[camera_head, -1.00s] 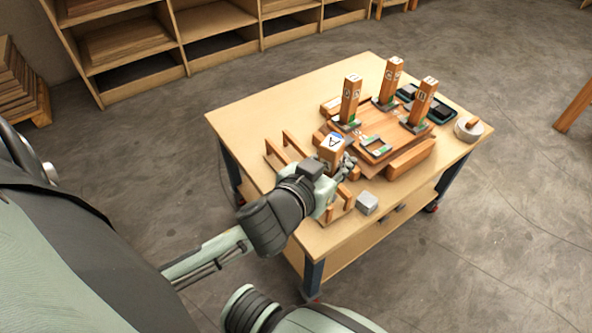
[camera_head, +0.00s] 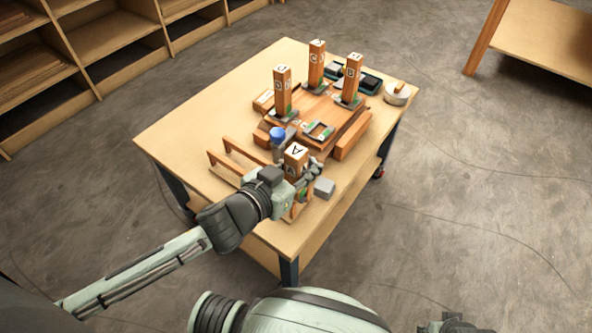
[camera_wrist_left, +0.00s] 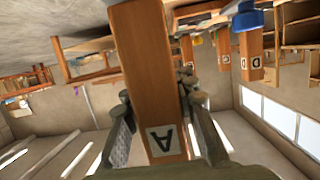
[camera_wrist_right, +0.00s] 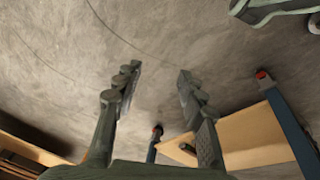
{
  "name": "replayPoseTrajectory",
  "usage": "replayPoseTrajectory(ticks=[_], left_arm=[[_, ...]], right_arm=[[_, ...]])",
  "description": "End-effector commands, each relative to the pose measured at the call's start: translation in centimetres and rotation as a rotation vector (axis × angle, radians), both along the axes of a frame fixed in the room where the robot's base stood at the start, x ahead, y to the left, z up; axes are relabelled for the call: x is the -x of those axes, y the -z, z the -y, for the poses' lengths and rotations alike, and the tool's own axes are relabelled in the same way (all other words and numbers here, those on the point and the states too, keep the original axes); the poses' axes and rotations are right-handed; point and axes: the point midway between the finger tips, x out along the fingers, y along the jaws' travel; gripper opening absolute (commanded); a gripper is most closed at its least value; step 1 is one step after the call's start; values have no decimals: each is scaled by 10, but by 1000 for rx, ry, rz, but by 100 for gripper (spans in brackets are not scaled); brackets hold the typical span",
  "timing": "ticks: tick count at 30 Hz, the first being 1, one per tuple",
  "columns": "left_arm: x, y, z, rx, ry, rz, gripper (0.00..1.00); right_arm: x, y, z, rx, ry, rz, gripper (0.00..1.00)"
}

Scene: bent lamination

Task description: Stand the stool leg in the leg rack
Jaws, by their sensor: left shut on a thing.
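The stool leg marked A (camera_head: 297,155) is a square wooden post. My left gripper (camera_head: 304,172) is shut on it, over the near part of the table. The left wrist view shows the leg (camera_wrist_left: 148,60) between the fingers, its A label near the palm. Three similar lettered legs (camera_head: 282,92) stand upright in dark and green sockets on a wooden board (camera_head: 302,112). An open socket frame (camera_head: 319,131) lies at the board's near side, beyond the held leg. The held leg's lower end is hidden in the head view. My right gripper (camera_wrist_right: 157,80) is open and empty, above the floor.
Low wooden rails (camera_head: 228,163) stand at the table's left. A blue rounded thing (camera_head: 277,133) is just beyond the held leg. A grey block (camera_head: 324,187) lies right of the gripper. A round pale thing (camera_head: 398,95) and dark trays (camera_head: 368,82) are farther back.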

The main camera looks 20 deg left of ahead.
Motion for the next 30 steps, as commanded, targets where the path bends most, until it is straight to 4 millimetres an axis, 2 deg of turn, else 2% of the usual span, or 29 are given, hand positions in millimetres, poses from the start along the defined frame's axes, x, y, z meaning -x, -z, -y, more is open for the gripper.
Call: replayPoseTrajectory(ticks=[2,6,8,11,15,20,28,29,30], left_arm=[[-9,8,-11,-3,0,1,0],[-17,15,-20,1,0,1,0],[-18,18,-21,2,0,2,0],[-18,34,-21,3,-1,-2,0],[-17,53,-21,2,-1,-2,0],[-17,56,-20,2,0,0,0],[-17,59,-21,2,0,0,0],[-17,59,-21,1,0,0,22],[-17,59,-21,1,0,0,27]], right_arm=[[-2,-2,0,0,0,4,40],[-5,-7,-1,0,-1,13,40],[-6,-7,-1,0,-1,14,40],[-3,-5,0,4,1,4,40],[-2,-17,2,11,0,6,40],[-2,-23,2,12,0,10,40],[-1,-19,2,14,0,5,40],[-1,-20,2,14,0,4,40],[-1,-22,2,14,0,2,40]])
